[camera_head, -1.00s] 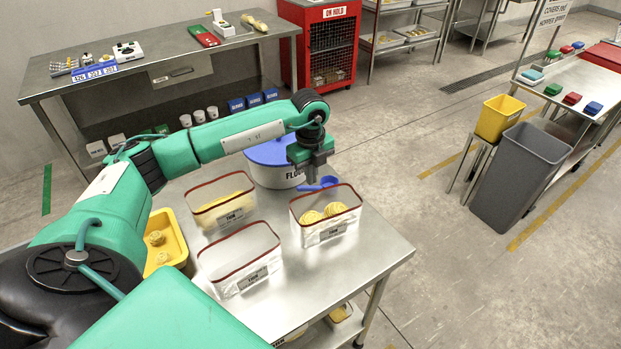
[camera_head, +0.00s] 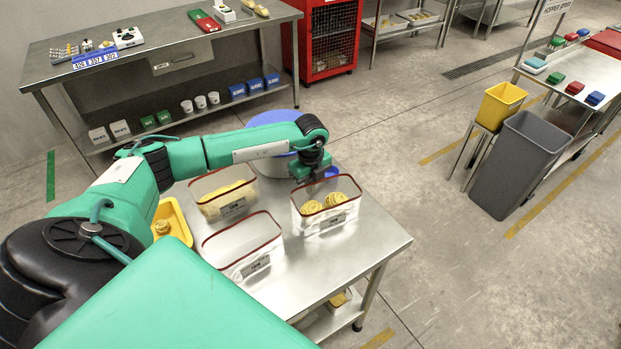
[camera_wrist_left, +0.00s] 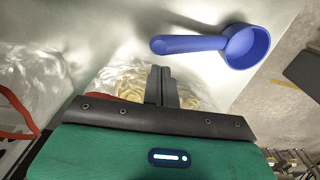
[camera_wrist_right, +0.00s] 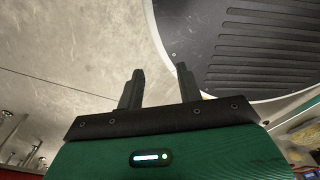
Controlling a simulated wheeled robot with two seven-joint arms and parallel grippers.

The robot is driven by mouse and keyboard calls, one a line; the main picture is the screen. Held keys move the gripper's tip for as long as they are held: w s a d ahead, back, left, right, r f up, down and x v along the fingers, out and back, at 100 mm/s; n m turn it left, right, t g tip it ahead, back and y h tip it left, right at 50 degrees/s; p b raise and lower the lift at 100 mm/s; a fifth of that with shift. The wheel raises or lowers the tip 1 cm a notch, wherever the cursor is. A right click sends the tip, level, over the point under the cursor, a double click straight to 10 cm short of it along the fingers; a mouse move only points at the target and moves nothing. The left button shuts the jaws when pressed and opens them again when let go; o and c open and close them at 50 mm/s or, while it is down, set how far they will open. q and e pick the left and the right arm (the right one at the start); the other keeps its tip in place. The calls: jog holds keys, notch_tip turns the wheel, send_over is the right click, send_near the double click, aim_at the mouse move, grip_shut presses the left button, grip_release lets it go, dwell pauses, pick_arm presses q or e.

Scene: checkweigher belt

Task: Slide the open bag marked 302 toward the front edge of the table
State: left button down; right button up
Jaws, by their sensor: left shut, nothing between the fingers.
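Three open clear bags with red rims stand on the steel table: one with yellow pasta nests (camera_head: 340,217) at the right, an empty-looking one (camera_head: 262,262) at the front, and one with yellow contents (camera_head: 232,207) behind it. Their label numbers are too small to read, so I cannot tell which is 302. My left gripper (camera_head: 312,178) is shut and empty at the far rim of the pasta-nest bag. In the left wrist view its fingertips (camera_wrist_left: 160,70) overlap that bag; contact is unclear. My right gripper (camera_wrist_right: 158,72) is open and empty, away from the bags.
A blue scoop (camera_wrist_left: 245,46) lies on the table close to my left gripper. A yellow tray (camera_head: 178,222) is at the left. Bare tabletop (camera_head: 365,250) lies right of the bags.

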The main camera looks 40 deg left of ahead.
pick_arm(q)
jog(key=s+d, duration=0.1)
jog(key=d, duration=0.3)
jog(key=s+d, duration=0.2)
jog(key=d, duration=0.2)
jog(key=s+d, duration=0.1)
jog(key=d, duration=0.3)
jog(key=shift+s+d, duration=0.1)
jog(key=shift+s, duration=0.1)
jog(key=shift+s+d, duration=0.15)
jog(key=shift+d, duration=0.15)
pick_arm(e)
jog(key=shift+s+d+f, duration=0.1)
jog(key=shift+s+d, duration=0.4)
jog(key=shift+s, duration=0.1)
jog(key=shift+a, duration=0.1)
pick_arm(q)
jog(key=shift+r, duration=0.1)
